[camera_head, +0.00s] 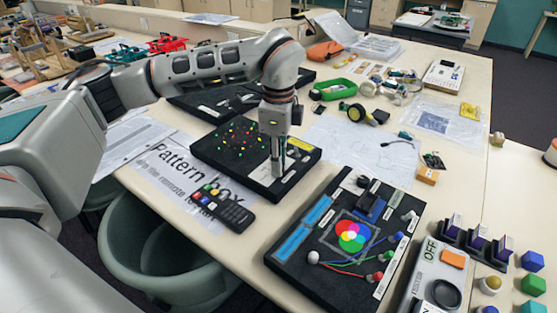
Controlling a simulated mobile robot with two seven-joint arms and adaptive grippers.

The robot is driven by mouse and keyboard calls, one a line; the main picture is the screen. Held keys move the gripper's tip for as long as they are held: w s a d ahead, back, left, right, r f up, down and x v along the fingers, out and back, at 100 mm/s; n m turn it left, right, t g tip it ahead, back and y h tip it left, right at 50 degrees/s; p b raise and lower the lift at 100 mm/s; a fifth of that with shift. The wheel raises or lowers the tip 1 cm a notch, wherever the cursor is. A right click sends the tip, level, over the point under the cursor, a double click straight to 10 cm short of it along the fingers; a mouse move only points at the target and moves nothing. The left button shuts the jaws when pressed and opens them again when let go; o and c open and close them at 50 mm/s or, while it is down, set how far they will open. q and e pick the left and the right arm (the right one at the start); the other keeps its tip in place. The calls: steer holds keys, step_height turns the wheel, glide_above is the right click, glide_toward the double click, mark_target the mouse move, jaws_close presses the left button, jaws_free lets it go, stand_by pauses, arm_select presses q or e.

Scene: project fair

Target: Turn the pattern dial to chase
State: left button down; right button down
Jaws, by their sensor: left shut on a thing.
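The pattern box (214,151) is a black slab on the table, with colored lights in a ring on its left part. My left gripper (277,172) points straight down over the right part of the box, its fingers closed at the box's surface. The pattern dial is hidden between and behind the fingers, so its setting cannot be read. A white label strip shows beside the fingers.
A black remote (222,209) lies on the printed "Pattern box" sheet (160,170) in front. A black board with a color wheel (310,250) stands to the right. A grey bin (125,240) is below the table edge. Papers and electronics lie behind.

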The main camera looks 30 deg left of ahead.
arm_select(q)
steer(key=shift+n, duration=0.3)
steer(key=c, duration=1.8)
jaws_free()
step_height(320, 180, up, 12)
